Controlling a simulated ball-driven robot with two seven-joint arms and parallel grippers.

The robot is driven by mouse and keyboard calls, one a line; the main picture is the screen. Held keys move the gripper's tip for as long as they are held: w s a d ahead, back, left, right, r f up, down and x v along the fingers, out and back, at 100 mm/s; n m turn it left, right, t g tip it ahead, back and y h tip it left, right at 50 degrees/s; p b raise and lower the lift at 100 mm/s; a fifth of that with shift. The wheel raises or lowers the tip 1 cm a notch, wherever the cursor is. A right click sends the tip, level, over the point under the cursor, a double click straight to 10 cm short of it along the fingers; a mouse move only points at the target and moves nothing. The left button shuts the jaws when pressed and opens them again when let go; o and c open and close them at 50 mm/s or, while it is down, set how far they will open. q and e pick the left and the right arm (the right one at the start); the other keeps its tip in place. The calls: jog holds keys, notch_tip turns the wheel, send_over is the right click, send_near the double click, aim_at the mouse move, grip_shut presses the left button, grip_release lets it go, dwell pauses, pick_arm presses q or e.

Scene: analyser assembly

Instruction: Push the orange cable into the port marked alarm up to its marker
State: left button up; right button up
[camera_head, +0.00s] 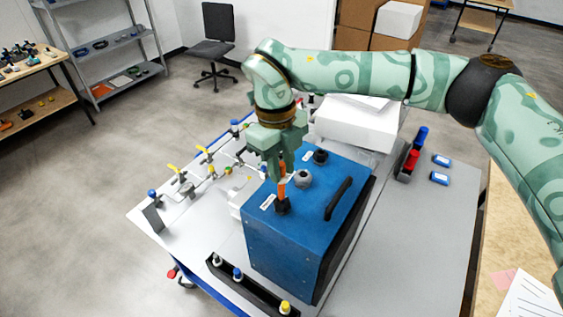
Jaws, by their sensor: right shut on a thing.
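My right gripper (281,168) points down over the top of the blue analyser box (300,235). It is shut on the orange cable (282,188), which hangs upright below the fingers. The cable's lower end meets the black port (283,206) nearest the front left of the box top. A small white label (268,202) lies beside that port, too small to read. How deep the cable sits and its marker cannot be made out. My left gripper is not in view.
A grey round fitting (303,179), a black port (320,157) and a black handle (339,198) stand on the box top. Valves and pipework (195,175) are at left. A white box (358,122) stands behind. The right tabletop (425,230) is mostly clear.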

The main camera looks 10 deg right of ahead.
aim_at(281, 197)
jog(key=shift+f+b, duration=1.95)
jog(key=shift+f, duration=1.2)
jog(key=o, duration=1)
jog(key=shift+r, duration=0.1)
notch_tip(281, 197, up, 7)
jog(key=p, duration=0.5)
